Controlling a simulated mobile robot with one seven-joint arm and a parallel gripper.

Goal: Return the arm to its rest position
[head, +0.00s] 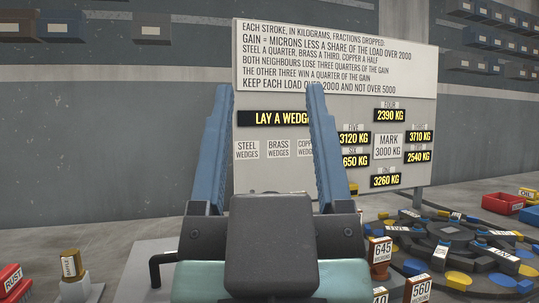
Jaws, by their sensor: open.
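My gripper (268,92) is raised in the middle of the head view, pointing up. Its two blue fingers stand wide apart and it is open, with nothing between them. The fingers cover part of the white sign board (337,60) behind, including part of its lit "LAY A WEDGE" panel and wedge labels. My gripper's dark body fills the lower middle of the view and hides what lies behind it.
A dark round fixture (445,245) with blue and yellow pieces stands at lower right, near white number tags such as 645 (381,252). A red bin (503,203) is at far right. A red "RUST" container (12,281) and a small brass-coloured block (71,264) are at lower left.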

